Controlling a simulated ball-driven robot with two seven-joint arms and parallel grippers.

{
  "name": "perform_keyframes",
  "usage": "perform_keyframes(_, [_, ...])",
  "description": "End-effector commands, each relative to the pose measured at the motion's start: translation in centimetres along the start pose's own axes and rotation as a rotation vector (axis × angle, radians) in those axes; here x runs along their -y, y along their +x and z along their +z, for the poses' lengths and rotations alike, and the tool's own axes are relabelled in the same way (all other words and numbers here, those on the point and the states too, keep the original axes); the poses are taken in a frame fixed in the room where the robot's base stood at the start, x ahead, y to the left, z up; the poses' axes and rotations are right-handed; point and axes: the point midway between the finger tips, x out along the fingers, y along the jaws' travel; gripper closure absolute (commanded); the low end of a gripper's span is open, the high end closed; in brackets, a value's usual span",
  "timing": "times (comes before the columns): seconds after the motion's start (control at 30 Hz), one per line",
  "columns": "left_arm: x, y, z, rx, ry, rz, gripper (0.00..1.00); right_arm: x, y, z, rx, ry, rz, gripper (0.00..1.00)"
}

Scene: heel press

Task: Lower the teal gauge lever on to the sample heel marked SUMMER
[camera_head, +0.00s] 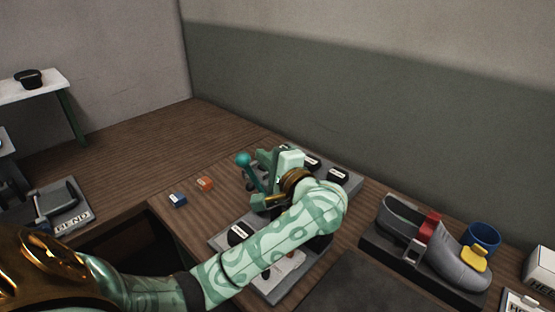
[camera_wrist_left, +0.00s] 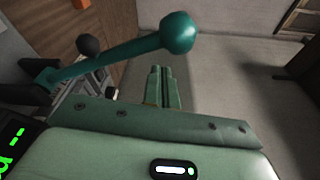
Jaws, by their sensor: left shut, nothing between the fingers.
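The teal gauge lever (camera_head: 243,160) stands raised and tilted, its ball end up, at the middle of the bench. In the left wrist view the lever (camera_wrist_left: 125,50) slants across, its ball (camera_wrist_left: 179,33) at the upper right end. My left gripper (camera_head: 267,170) is just right of the lever in the head view. In the wrist view its fingers (camera_wrist_left: 161,72) are shut and empty, close to the lever; contact cannot be told. Dark sample heels with white labels (camera_head: 240,233) (camera_head: 338,172) sit around the arm. Their words are too small to read, so SUMMER cannot be picked out. My right gripper is out of view.
A grey shoe (camera_head: 460,265) in a red-clamped stand and a blue cup (camera_head: 484,236) are at right. My left arm hides part of the grey plate (camera_head: 222,243).

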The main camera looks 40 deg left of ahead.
Motion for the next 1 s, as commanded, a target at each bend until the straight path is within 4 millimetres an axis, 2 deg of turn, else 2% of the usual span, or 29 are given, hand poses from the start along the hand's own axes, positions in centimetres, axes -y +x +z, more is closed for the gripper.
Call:
perform_keyframes(0.03, [0.3, -0.2, 0.7, 0.000, -0.001, -0.001, 1.00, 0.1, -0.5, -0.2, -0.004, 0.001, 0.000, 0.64])
perform_keyframes(0.2, [0.2, -0.6, 1.8, 0.002, -0.001, -0.002, 1.00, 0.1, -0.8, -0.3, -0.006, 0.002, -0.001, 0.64])
perform_keyframes(0.67, [-0.1, -0.7, 2.0, 0.002, -0.005, -0.002, 1.00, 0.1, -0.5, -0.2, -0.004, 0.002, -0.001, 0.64])
perform_keyframes(0.87, [-0.9, -0.8, 2.2, 0.001, -0.052, -0.012, 1.00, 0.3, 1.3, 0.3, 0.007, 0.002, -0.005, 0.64])
perform_keyframes(1.0, [-2.0, -0.8, 2.6, 0.001, -0.125, -0.029, 1.00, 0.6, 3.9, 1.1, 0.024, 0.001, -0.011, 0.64])
